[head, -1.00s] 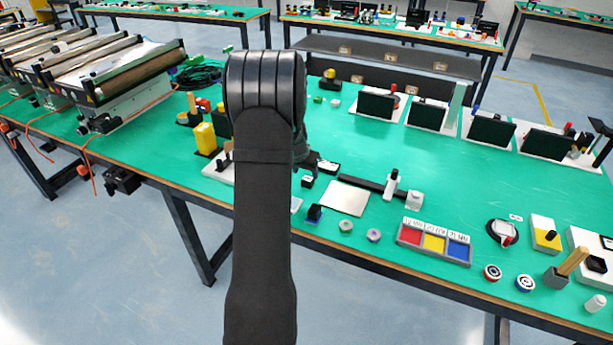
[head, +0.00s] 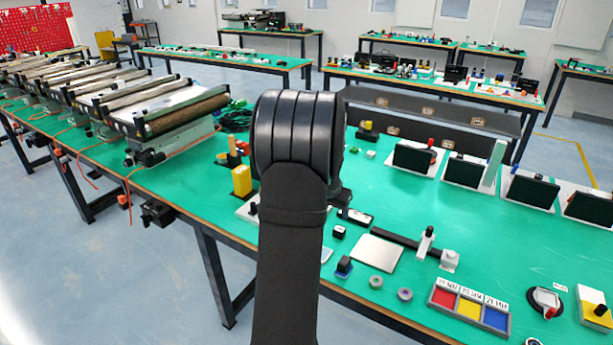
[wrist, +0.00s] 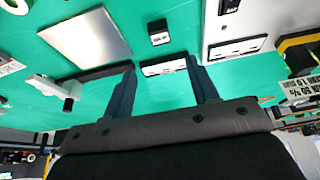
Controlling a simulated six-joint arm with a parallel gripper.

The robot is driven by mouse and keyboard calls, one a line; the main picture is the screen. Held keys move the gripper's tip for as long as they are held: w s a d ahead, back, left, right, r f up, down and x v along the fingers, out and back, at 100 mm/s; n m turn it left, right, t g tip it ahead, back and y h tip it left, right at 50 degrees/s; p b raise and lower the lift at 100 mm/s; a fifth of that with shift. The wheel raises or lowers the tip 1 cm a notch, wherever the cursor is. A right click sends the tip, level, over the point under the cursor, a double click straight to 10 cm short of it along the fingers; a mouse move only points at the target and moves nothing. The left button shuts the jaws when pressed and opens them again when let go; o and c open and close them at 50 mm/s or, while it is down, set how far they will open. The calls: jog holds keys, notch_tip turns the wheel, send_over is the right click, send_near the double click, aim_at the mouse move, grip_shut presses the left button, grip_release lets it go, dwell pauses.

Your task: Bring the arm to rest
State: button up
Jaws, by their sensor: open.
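My gripper (wrist: 163,88) shows in the wrist view with its two dark fingers spread wide apart and nothing between them. Green table surface shows in the gap. In the head view my dark arm stands upright in the middle of the picture and hides the gripper and part of the table behind it. The green-topped table (head: 440,218) runs beneath and beyond the arm.
A silver plate (head: 376,251) lies right of my arm; it also shows in the wrist view (wrist: 85,38). A tray with red, yellow and blue compartments (head: 468,307) sits near the front edge. Mini conveyors (head: 165,115) stand left. Dark screens (head: 413,158) stand at right.

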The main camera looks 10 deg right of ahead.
aim_at(339, 229)
jog(key=x, duration=1.2)
jog(key=shift+f, duration=0.1)
notch_tip(339, 229, up, 2)
jog(key=shift+s+r, duration=0.1)
jog(key=shift+r, duration=0.35)
